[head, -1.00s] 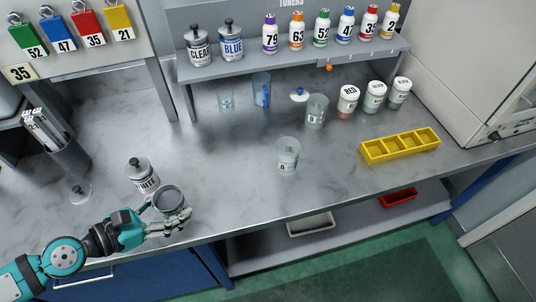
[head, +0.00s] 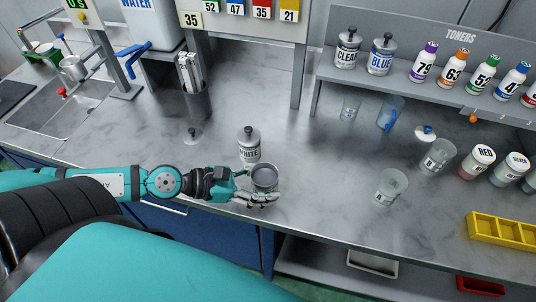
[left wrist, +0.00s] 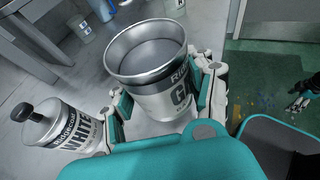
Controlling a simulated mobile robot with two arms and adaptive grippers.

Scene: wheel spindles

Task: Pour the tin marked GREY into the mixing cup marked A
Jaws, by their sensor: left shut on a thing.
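The open metal tin (head: 264,179) stands upright in my left gripper (head: 262,190), near the counter's front edge. In the left wrist view the tin (left wrist: 150,75) shows grey contents and a partly hidden label starting with "G"; the fingers press on both sides. I cannot tell if its base touches the counter. The clear mixing cup marked A (head: 390,187) stands on the counter to the right, apart from the tin. Dark and pale finger-like parts at the left wrist view's right edge look like my right gripper (left wrist: 299,96); their opening is unclear.
The WHITE tin (head: 249,145) stands close behind the held tin. Cup B (head: 438,155), RED (head: 478,161) and SILVER jars and a yellow tray (head: 500,231) are farther right. A sink (head: 60,100) is at left. The counter between the held tin and cup A is clear.

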